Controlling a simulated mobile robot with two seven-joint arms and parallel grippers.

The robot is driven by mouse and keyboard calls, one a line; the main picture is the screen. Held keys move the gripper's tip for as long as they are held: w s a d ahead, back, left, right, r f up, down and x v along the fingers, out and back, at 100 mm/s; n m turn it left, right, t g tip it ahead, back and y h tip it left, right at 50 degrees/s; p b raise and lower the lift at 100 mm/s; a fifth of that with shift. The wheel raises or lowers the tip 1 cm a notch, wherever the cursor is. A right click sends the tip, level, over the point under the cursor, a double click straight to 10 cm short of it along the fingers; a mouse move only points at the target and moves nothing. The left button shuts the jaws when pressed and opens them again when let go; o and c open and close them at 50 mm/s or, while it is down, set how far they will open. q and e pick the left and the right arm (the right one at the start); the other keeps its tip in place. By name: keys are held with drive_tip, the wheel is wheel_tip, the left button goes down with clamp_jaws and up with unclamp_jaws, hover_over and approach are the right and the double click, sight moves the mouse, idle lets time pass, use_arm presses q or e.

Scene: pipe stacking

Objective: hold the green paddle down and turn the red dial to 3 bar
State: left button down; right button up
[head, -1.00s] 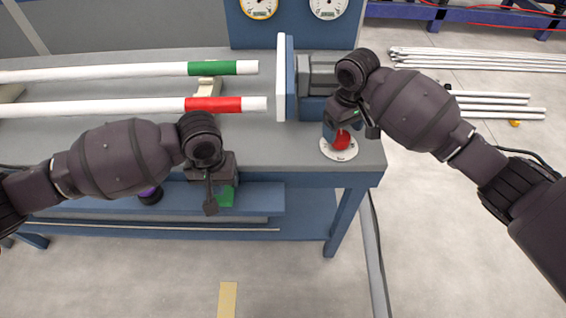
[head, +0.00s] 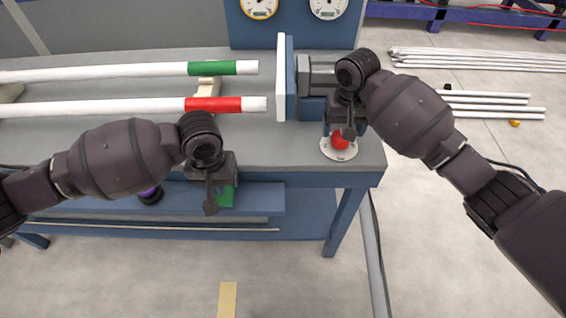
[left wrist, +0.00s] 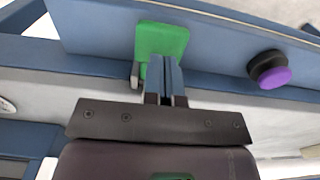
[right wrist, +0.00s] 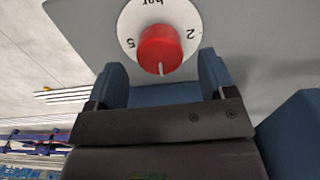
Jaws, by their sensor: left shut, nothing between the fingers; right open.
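The green paddle (head: 228,197) is at the bench's front edge; it is larger in the left wrist view (left wrist: 163,39). My left gripper (head: 210,208) is shut and empty, its fingertips (left wrist: 165,62) overlapping the paddle's edge; whether they press on it I cannot tell. The red dial (head: 340,140) sits on a round white scale at the bench's right corner. In the right wrist view the red dial (right wrist: 161,47) has its white mark at the bottom, between the 5 and the 2; the number there is hidden. My right gripper (right wrist: 162,78) is open, its fingers just short of the dial.
Two white pipes, one with a green band (head: 212,68) and one with a red band (head: 213,104), lie along the bench. A white plate (head: 281,80) stands by their ends. Two gauges (head: 259,7) are behind. A purple button (left wrist: 274,75) is beside the paddle.

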drive_tip(key=shift+f, duration=0.1)
drive_tip(key=shift+s+f, duration=0.1)
drive_tip(key=shift+f, duration=1.75)
drive_tip(key=c, duration=0.8)
